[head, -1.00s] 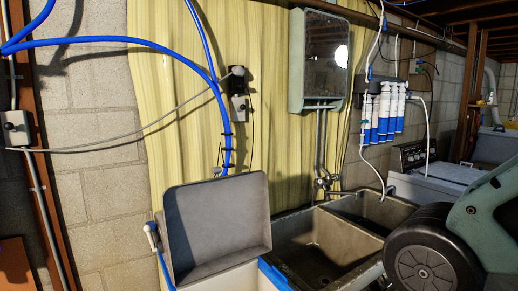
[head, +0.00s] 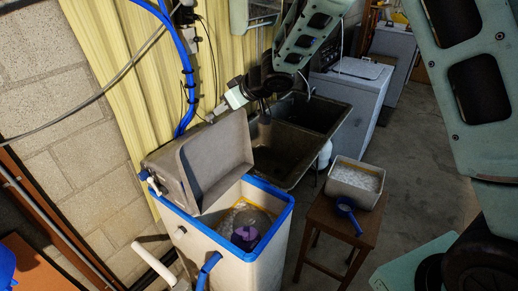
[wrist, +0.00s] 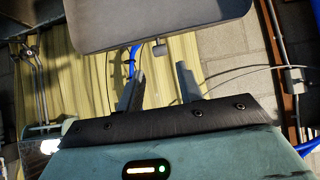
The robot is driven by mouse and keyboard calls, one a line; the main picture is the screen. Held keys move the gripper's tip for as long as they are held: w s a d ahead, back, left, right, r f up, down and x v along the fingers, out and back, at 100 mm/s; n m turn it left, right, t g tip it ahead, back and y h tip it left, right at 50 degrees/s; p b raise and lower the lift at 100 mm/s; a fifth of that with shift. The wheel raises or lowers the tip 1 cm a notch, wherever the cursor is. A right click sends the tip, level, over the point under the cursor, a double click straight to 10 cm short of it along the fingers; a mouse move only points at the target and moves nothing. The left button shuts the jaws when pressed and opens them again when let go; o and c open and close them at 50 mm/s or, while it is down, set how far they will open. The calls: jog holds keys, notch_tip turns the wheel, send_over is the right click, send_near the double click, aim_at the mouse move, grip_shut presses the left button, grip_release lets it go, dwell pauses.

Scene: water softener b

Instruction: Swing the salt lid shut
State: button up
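The grey salt lid (head: 217,158) stands open, tilted up at the back left of the water softener (head: 226,240), a pale tank with a blue rim. The tank's opening shows pale salt and a purple-based cylinder inside. In the head view my gripper (head: 213,114) is just above and behind the lid's upper edge; contact cannot be told. In the wrist view my gripper (wrist: 160,82) is open, its two fingers apart with nothing between them. The lid (wrist: 150,22) fills the top of that view, beyond the fingertips.
A double sink (head: 284,150) stands right behind the tank. A wooden stool (head: 330,228) holds a bin of white salt (head: 357,182) and a blue scoop (head: 347,214). Blue hoses and a grey cable run along the wall. Open floor lies at the right.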

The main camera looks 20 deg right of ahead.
aim_at(211, 117)
jog(key=x, duration=0.8)
jog(key=shift+a+f, duration=0.1)
jog(key=shift+f, duration=0.05)
jog(key=shift+r, duration=0.2)
jog(key=c, duration=0.6)
jog(key=shift+c, duration=0.2)
